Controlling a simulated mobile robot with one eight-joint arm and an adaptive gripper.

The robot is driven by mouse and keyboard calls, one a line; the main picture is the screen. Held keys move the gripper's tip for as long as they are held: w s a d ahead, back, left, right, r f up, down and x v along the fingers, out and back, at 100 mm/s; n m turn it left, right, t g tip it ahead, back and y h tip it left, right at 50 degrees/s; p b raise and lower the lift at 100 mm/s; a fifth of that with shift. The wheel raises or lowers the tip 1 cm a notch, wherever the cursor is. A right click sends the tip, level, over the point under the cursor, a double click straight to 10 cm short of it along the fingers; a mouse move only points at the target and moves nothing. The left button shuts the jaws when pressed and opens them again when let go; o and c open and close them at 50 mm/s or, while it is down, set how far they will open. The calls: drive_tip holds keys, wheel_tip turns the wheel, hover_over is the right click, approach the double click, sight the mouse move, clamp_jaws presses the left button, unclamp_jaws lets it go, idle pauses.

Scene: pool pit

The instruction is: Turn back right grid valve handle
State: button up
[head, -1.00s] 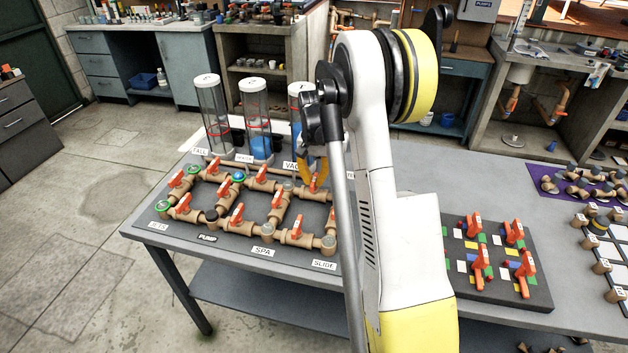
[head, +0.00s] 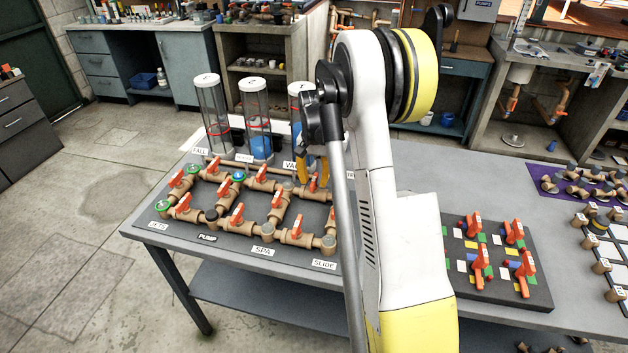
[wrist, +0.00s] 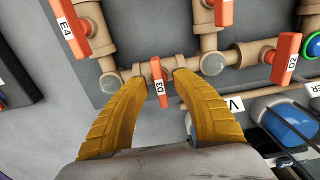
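The pipe grid (head: 248,207) with red valve handles lies on a dark board on the table. My gripper (head: 316,180), with yellow fingers, is at the grid's back right corner, partly hidden behind my arm. In the wrist view the red handle marked D3 (wrist: 158,82) lies between the two fingertips of my gripper (wrist: 145,76). In the head view this back right handle (head: 313,184) shows just below the fingers.
Handle E4 (wrist: 70,27) and handle D2 (wrist: 286,58) are on neighbouring pipes. Clear cylinders (head: 257,115) stand behind the grid. A board with several red handles (head: 480,262) is on the right. My arm hides the table between.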

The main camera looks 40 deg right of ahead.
sight(314, 179)
wheel_tip(314, 179, up, 12)
idle(0.4)
drive_tip(key=shift+a, duration=0.1)
idle(0.3)
